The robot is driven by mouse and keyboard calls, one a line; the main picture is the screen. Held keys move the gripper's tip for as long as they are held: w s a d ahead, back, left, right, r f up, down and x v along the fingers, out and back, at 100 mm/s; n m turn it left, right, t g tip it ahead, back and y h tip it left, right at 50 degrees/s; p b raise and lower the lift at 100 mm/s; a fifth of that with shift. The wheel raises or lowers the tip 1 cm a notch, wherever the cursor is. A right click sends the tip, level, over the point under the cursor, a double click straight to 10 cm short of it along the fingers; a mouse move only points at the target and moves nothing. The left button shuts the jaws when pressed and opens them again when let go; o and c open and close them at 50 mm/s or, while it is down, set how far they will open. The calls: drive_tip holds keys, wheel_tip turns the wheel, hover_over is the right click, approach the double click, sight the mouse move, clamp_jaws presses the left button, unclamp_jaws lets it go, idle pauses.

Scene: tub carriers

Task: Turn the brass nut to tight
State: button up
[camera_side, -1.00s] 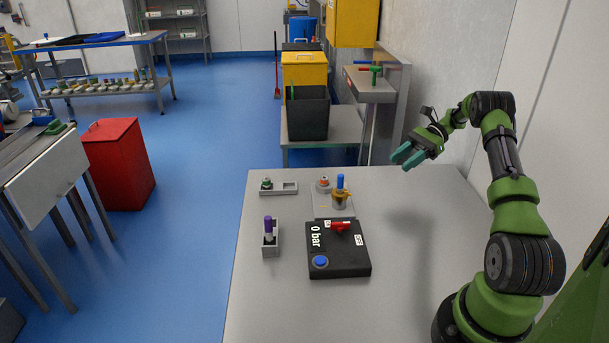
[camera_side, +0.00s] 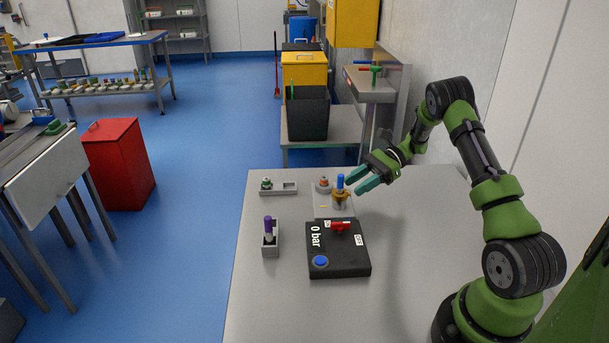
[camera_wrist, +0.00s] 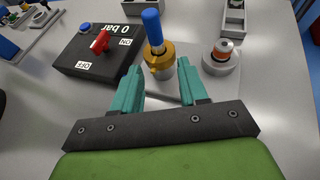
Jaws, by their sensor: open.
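The brass nut (camera_side: 342,195) sits on a grey fitting on a pale plate (camera_side: 323,211), with a blue cylinder (camera_side: 340,181) standing up from it. In the wrist view the brass nut (camera_wrist: 158,64) shows as a gold collar with a lug, below the blue cylinder (camera_wrist: 152,27). My gripper (camera_side: 354,181) is open and empty, tilted down, just right of the nut in the side view. In the wrist view its teal fingers (camera_wrist: 161,74) are apart, with the nut just beyond and between their tips. I cannot tell whether they touch it.
A black box (camera_side: 339,262) with a red lever, a blue button and "0 bar" stands in front of the plate. A second fitting (camera_wrist: 222,50) is beside the nut. Grey holders (camera_side: 290,187) (camera_side: 271,251) stand left. The table's right side is clear.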

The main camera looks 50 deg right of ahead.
drive_tip(key=shift+x, duration=0.9)
drive_tip(key=shift+c, duration=0.2)
drive_tip(key=c, duration=0.7)
clamp_jaws()
drive_tip(key=shift+w+a, duration=0.1)
